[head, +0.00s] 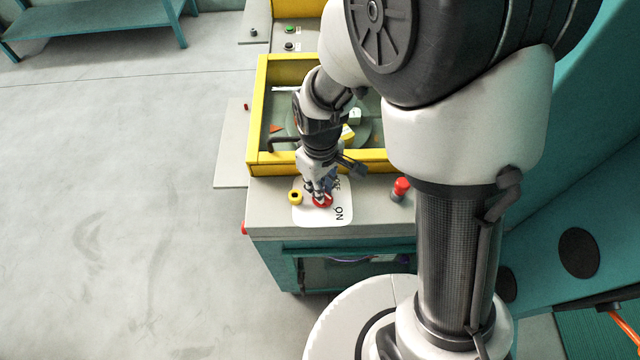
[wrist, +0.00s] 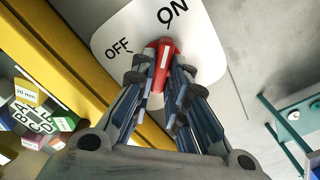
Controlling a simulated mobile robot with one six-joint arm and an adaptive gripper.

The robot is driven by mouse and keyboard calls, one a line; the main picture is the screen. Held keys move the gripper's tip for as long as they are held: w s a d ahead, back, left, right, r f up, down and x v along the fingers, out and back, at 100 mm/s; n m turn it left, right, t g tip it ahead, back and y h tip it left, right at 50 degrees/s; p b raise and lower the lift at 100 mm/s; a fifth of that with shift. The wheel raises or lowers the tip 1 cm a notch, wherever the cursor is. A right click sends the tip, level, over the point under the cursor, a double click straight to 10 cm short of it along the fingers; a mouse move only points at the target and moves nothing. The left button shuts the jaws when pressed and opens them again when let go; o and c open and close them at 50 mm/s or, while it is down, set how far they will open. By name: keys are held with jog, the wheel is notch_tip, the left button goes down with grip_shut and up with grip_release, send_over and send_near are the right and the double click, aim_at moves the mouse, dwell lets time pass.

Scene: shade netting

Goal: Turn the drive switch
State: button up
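The drive switch (wrist: 162,60) is a red handle with a white line on a white plate (wrist: 208,62). OFF is printed to its left and ON above it to the right in the wrist view. The line points up between the two words. In the head view the red switch (head: 322,201) and plate (head: 310,217) are on the front ledge of the machine. My gripper (wrist: 160,78) reaches down onto the switch, one finger on each side of the handle. The fingers appear shut on it. They hide part of its base.
A red-topped cylinder (head: 401,187) stands to the right on the ledge. Open floor (head: 110,220) lies to the left.

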jog(key=o, duration=0.4)
notch_tip(320, 180, up, 12)
dwell(0.6)
dwell(0.3)
jog(key=s+d+r+m+t+b, duration=0.1)
jog(key=s+d+r+m+t, duration=0.1)
jog(key=s, duration=0.5)
jog(key=s+d+r+m+t+b, duration=0.2)
jog(key=s+d+r+m, duration=0.3)
jog(key=d, duration=0.4)
jog(key=shift+s+d+m+t+b, duration=0.3)
jog(key=shift+s+m, duration=0.4)
jog(key=shift+s, duration=0.4)
